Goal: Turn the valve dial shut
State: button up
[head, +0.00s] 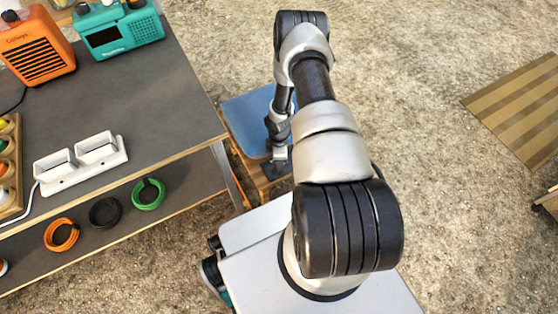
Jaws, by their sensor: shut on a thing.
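My gripper (277,164) points down at the front right of a low wooden stand with a blue top (246,118), right of the workbench. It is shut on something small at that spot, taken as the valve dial. My wrist covers most of it, and only a dark patch shows by the fingers. The dial's face, marks and angle are hidden.
A striped mat (520,110) lies right; gravel between is clear.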

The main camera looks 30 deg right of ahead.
dwell(0.3)
jog(key=o, duration=1)
jog(key=shift+o, duration=0.2)
jog(key=shift+r, duration=0.1)
notch_tip(320, 180, up, 17)
jog(key=p, duration=0.5)
jog(key=shift+r, duration=0.15)
